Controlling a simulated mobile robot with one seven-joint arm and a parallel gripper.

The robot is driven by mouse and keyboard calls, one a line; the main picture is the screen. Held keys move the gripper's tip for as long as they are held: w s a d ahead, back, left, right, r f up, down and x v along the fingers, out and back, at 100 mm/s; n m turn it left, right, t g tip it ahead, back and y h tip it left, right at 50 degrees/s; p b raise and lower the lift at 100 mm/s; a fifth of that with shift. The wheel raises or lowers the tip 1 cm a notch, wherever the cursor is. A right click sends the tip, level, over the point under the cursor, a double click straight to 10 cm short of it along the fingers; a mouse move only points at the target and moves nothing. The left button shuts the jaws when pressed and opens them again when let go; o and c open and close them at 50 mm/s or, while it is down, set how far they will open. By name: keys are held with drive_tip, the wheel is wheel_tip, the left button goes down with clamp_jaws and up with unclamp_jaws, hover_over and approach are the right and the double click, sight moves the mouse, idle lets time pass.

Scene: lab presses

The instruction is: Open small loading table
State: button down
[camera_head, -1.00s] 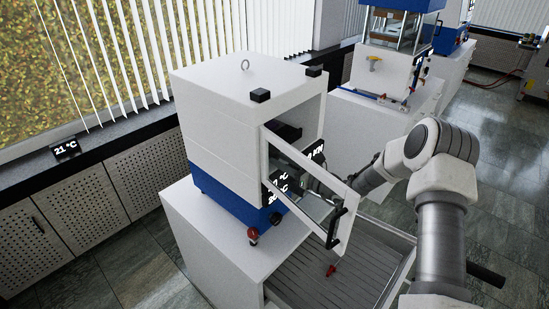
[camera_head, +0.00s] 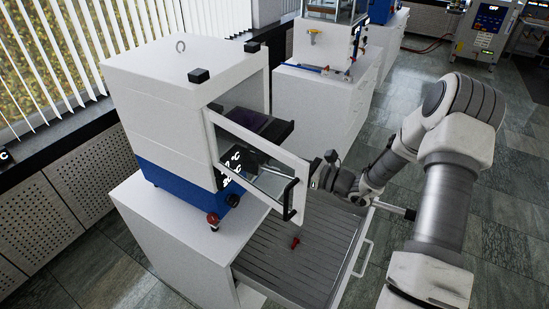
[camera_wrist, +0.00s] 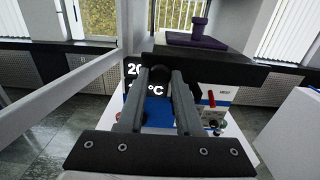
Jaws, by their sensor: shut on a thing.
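The small loading table is a dark flat plate (camera_head: 288,131) that sticks out of the opening of the white and blue press (camera_head: 165,110), with a purple piece on top. In the wrist view the dark plate (camera_wrist: 225,65) is close in front and carries the purple piece (camera_wrist: 197,42). My gripper (camera_wrist: 163,76) is shut on a dark round knob (camera_wrist: 159,72) at the plate's near side. In the head view my gripper is partly hidden behind the open door. The white-framed glass door (camera_head: 262,137) stands swung open beside the plate.
The open door with its black handle (camera_head: 289,197) is close to my gripper. Below is an open drawer with a grey ribbed surface (camera_head: 300,255) and a small red object (camera_head: 295,242) on it. Another press stands on a white cabinet (camera_head: 315,100) behind.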

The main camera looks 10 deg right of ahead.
drive_tip(key=shift+s+d+f, duration=0.1)
drive_tip(key=shift+d+f, duration=0.05)
drive_tip(key=shift+d, duration=0.05)
drive_tip(key=c, duration=1)
unclamp_jaws()
drive_tip(key=o, duration=0.3)
drive_tip(key=shift+s+d, duration=0.1)
drive_tip(key=shift+o, duration=0.6)
drive_tip(key=b+v, duration=0.2)
drive_tip(key=v, duration=1.5)
drive_tip(key=shift+b, duration=0.4)
drive_tip(key=shift+s, duration=0.15)
